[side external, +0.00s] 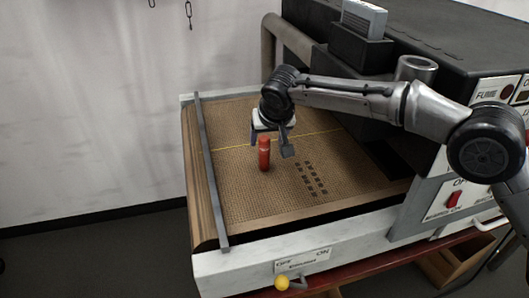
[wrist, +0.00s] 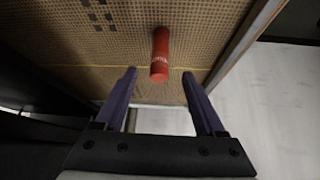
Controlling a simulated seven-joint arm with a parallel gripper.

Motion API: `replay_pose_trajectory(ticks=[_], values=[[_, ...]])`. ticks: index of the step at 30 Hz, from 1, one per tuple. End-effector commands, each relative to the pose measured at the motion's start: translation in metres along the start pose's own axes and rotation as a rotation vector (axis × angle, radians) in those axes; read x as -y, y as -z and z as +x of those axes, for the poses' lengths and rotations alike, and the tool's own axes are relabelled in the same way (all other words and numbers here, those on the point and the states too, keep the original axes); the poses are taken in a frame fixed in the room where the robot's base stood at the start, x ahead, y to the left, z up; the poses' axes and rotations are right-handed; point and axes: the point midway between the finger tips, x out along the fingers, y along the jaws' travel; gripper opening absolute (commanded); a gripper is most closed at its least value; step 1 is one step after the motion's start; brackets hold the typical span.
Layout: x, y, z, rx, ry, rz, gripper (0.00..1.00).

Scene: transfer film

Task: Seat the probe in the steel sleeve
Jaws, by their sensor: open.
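The probe, a red cylinder (side external: 264,156), stands upright on the brown mesh belt. It also shows in the wrist view (wrist: 160,50), ahead of the gap between my fingers. My gripper (side external: 272,138) is open above and around the probe's upper end in the side view; I cannot tell whether it touches. In the wrist view my gripper (wrist: 160,76) has both dark fingers apart with nothing held between them. The steel sleeve (side external: 416,69), a grey metal cylinder, stands at the black machine housing on the right. Its inside is not clearly visible.
The mesh belt (side external: 235,190) is mostly clear, with a patch of dark squares (side external: 312,178) right of the probe and a yellow line across it. A grey rail (side external: 210,170) runs along its left. The black housing (side external: 450,45) rises behind, with a grey item in a holder (side external: 360,45).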

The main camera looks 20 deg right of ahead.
Motion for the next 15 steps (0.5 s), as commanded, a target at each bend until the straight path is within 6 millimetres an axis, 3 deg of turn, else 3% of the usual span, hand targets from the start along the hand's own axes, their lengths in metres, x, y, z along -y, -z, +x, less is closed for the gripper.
replay_pose_trajectory(ticks=[5,8,15], values=[[0.007,0.006,0.000,-0.026,0.032,-0.042,0.72],[0.026,0.016,0.001,-0.086,0.116,-0.101,0.72],[0.076,0.019,0.013,-0.263,0.361,-0.271,0.72]])
